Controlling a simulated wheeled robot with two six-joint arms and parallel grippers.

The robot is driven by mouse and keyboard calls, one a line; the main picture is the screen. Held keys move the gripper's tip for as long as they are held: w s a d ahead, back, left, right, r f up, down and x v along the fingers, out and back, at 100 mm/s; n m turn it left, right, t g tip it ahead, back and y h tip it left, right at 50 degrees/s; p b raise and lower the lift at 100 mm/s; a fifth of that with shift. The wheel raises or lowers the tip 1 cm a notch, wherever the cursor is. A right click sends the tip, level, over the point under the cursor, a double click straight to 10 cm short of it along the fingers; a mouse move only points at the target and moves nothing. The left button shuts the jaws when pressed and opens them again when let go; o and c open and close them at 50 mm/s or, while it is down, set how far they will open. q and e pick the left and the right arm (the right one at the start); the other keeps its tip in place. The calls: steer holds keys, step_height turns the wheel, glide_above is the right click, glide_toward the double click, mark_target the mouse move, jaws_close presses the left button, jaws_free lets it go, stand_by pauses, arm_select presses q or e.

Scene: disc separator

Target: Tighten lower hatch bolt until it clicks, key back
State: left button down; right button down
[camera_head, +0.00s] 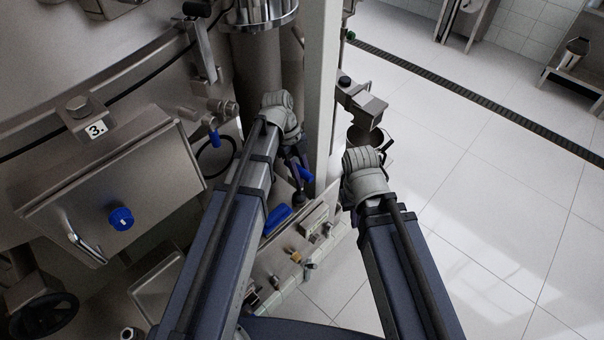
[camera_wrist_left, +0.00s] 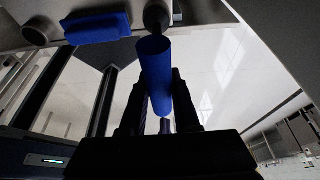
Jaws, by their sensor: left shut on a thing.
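My left gripper (camera_wrist_left: 157,110) is shut on a blue cylindrical handle (camera_wrist_left: 155,70), which I take to be the key. A dark round piece shows at the handle's far end in the left wrist view. In the head view, my left gripper (camera_head: 298,165) is beside the pale column, partly hidden by its wrist, with the blue handle (camera_head: 306,174) showing at it. My right gripper (camera_head: 378,137) is right of the column, and its fingers are too hidden to read. I cannot make out the lower hatch bolt.
A steel hatch box (camera_head: 115,185) with a blue knob (camera_head: 121,218) and a "3." label above is at left. Another blue handle (camera_head: 277,219) lies below my left gripper. The pale column (camera_head: 324,90) stands between my arms. The tiled floor (camera_head: 490,200) at right is clear.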

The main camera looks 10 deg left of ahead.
arm_select(q)
steer(key=shift+w+f+b, duration=0.1)
steer(key=shift+f+b, duration=0.25)
steer(key=shift+f, duration=0.15)
steer(key=c, duration=0.6)
jaws_free()
steer(key=shift+o, duration=0.2)
steer(key=shift+r, duration=0.15)
steer(key=p+v, duration=0.7)
steer(key=shift+a+r, duration=0.2)
steer(key=shift+r, duration=0.05)
step_height(320, 180, up, 4)
steer(key=p, duration=0.4)
steer(key=shift+d+f, duration=0.1)
